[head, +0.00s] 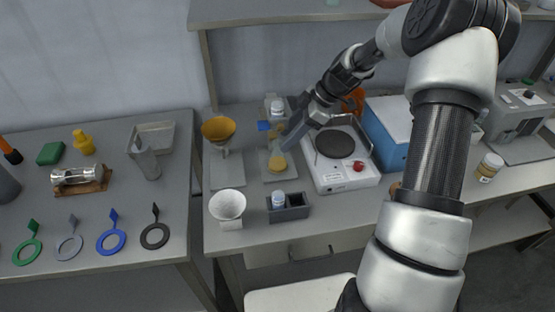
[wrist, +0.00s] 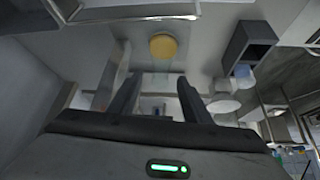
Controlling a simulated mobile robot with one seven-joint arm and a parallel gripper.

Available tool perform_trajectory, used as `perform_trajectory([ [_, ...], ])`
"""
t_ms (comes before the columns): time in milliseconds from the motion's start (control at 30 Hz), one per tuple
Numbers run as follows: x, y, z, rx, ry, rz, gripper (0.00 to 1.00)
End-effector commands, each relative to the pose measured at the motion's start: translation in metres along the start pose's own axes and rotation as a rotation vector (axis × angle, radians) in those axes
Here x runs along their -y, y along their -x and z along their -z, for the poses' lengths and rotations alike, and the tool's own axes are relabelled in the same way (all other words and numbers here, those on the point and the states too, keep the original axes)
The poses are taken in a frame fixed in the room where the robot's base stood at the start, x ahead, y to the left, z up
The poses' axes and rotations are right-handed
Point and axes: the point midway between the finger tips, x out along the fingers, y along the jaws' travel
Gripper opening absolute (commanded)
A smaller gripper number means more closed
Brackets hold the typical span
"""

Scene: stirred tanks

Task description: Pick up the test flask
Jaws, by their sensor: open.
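A clear flask with yellow liquid (head: 278,163), which I take as the test flask, stands upright on a grey plate (head: 279,177) left of the hot plate. Its yellow bottom also shows in the wrist view (wrist: 163,46), ahead of the jaws and roughly between their lines. My gripper (head: 293,138) is open and empty, just right of and above the flask in the head view. In the wrist view my gripper (wrist: 156,85) shows both fingers spread apart. The flask's glass neck is faint, and I cannot tell whether it reaches between the fingers.
A white hot plate (head: 340,180) stands close right of the flask. An orange funnel (head: 218,129) on a stand is left. A white bowl (head: 228,206) and a grey box (head: 292,211) with a bottle (head: 278,200) are in front. Another bottle (head: 277,108) stands behind.

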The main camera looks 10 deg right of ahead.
Motion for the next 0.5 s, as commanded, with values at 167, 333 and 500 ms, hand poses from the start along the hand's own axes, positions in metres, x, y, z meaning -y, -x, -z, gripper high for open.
perform_trajectory([
  [167, 0.002, -0.027, 0.0, -0.001, 0.0, 0.004, 0.44],
  [333, 0.002, -0.035, -0.001, 0.0, 0.0, 0.002, 0.44],
  [500, 0.002, -0.035, -0.001, 0.0, 0.0, 0.001, 0.44],
])
